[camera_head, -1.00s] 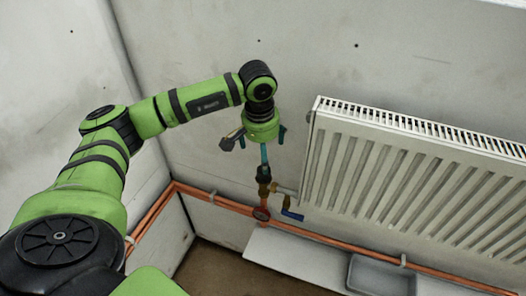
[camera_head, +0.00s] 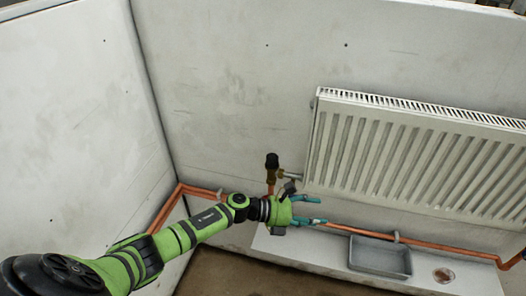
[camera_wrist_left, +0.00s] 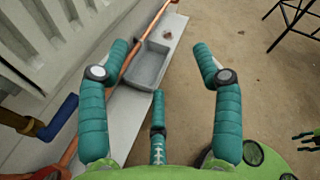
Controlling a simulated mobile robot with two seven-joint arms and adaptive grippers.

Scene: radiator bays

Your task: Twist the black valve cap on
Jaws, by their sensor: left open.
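The black valve cap (camera_head: 272,160) sits upright on top of the brass valve (camera_head: 271,178), left of the radiator. Whether it is fully seated cannot be told. My left gripper (camera_head: 312,211) is open and empty, below and to the right of the valve, apart from the cap, its fingers pointing right. In the left wrist view its teal fingers (camera_wrist_left: 163,62) are spread with nothing between them. The valve's blue lever (camera_wrist_left: 58,117) and brass body (camera_wrist_left: 30,126) show at the left there. A green part with dark fingers, seemingly my right gripper (camera_wrist_left: 303,137), is cut off at the right edge.
The white radiator (camera_head: 420,165) hangs on the wall to the right. Copper pipes (camera_head: 440,247) run low along the wall. A grey tray (camera_head: 378,272) and a small copper-coloured round thing (camera_head: 443,275) are on the pale ledge (camera_head: 305,255). A dark-legged stand (camera_wrist_left: 290,22) is on the floor.

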